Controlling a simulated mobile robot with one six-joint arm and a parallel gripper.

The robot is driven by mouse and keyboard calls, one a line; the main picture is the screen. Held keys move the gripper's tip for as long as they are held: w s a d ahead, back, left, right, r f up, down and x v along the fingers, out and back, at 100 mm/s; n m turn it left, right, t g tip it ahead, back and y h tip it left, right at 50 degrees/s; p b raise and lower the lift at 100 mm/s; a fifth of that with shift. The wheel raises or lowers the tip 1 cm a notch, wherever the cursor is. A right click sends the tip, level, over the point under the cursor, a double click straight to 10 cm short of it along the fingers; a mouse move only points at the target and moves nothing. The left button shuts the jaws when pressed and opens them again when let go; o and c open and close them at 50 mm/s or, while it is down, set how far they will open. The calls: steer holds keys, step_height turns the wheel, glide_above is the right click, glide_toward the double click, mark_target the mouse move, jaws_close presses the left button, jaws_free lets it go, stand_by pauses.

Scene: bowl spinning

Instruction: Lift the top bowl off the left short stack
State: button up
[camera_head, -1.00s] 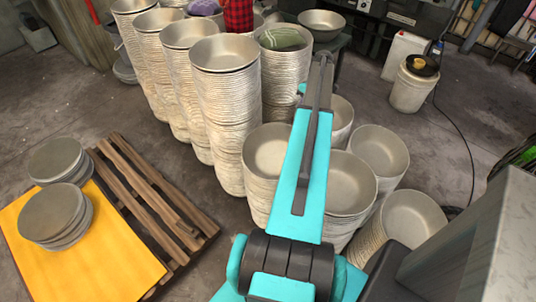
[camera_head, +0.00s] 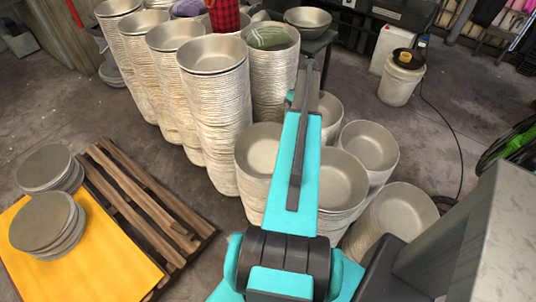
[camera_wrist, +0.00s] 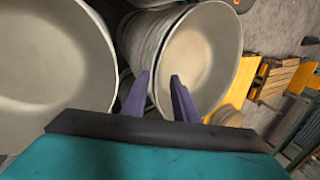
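The left short stack (camera_head: 258,153) stands in front of the tall stacks, partly covered on its right by my turquoise arm. Its top bowl is pale, round and empty. In the wrist view a stack with a pale top bowl (camera_wrist: 205,50), apparently this one, leans across the right half. My gripper (camera_wrist: 164,86) shows two purple fingers apart from each other. They overlap the bowl's near rim, the left finger by the outer edge and the right one over the inside. Contact with the rim cannot be told. In the head view the gripper is hidden.
Another large bowl (camera_wrist: 45,55) fills the wrist view's left. More short stacks (camera_head: 368,147) stand right of my arm, and tall stacks (camera_head: 215,100) rise behind. A wooden pallet (camera_head: 150,200) with a yellow sheet (camera_head: 100,255) and plate piles lies at left.

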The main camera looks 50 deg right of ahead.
steer(key=shift+p+x, duration=0.35)
steer(key=shift+x, duration=1.6)
steer(key=shift+f, duration=0.15)
steer(key=shift+p+x, duration=1.25)
steer(key=shift+x, duration=1.25)
jaws_close()
